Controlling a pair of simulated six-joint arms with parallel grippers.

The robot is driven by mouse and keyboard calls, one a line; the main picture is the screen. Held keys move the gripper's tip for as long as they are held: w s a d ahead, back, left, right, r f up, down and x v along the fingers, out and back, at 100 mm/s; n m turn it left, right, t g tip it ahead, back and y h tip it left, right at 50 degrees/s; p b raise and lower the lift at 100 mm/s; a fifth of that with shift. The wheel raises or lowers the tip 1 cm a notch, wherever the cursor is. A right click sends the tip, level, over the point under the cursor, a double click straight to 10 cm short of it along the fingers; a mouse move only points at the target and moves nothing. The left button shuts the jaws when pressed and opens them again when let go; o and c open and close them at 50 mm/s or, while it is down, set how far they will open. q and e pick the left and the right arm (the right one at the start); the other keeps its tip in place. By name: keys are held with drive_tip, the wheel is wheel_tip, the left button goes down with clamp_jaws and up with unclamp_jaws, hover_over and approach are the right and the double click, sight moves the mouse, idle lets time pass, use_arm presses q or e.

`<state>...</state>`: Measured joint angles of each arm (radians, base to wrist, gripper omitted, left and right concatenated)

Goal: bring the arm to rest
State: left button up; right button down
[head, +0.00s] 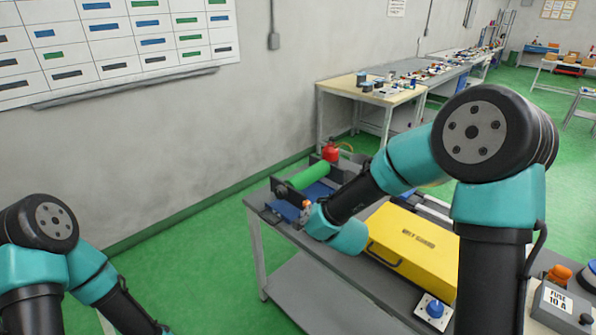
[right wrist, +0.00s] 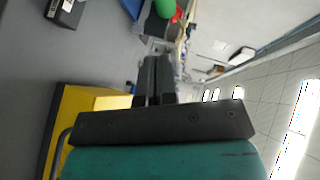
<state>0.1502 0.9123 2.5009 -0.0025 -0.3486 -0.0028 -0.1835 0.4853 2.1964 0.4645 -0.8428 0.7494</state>
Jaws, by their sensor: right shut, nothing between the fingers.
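My right arm reaches in from the right of the head view, over the grey workbench (head: 285,228). Its teal wrist is left of the yellow belt guard (head: 415,235), and its fingers cannot be made out there. In the right wrist view my right gripper (right wrist: 157,75) has its two dark fingers together with nothing between them. The yellow guard (right wrist: 88,100) also shows at the left of that view. My left arm is at the lower left of the head view, and its gripper is outside the picture.
A green roller (head: 309,175) and blue belt lie at the bench's far end. A box with a blue knob (head: 435,309) stands by the guard's near side. A fuse box (head: 561,301) is at the lower right. Green floor (head: 185,255) lies open left of the bench.

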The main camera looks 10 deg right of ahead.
drive_tip(key=s+f+n+g+y, duration=0.2)
drive_tip(key=s+f+n+g, duration=0.4)
drive_tip(key=f, duration=0.7)
drive_tip(key=s+f+n+g+y, duration=0.1)
drive_tip(key=s+f+n+g, duration=0.25)
drive_tip(key=s+f, duration=0.7)
drive_tip(key=s+f+n+g+y, duration=0.1)
drive_tip(key=s+f+n+g, duration=0.2)
drive_tip(key=s+f, duration=0.5)
drive_tip(key=shift+s+a+f+n+g+y, duration=0.15)
drive_tip(key=shift+s+f+n+g+y, duration=0.25)
drive_tip(key=shift+s+n, duration=0.5)
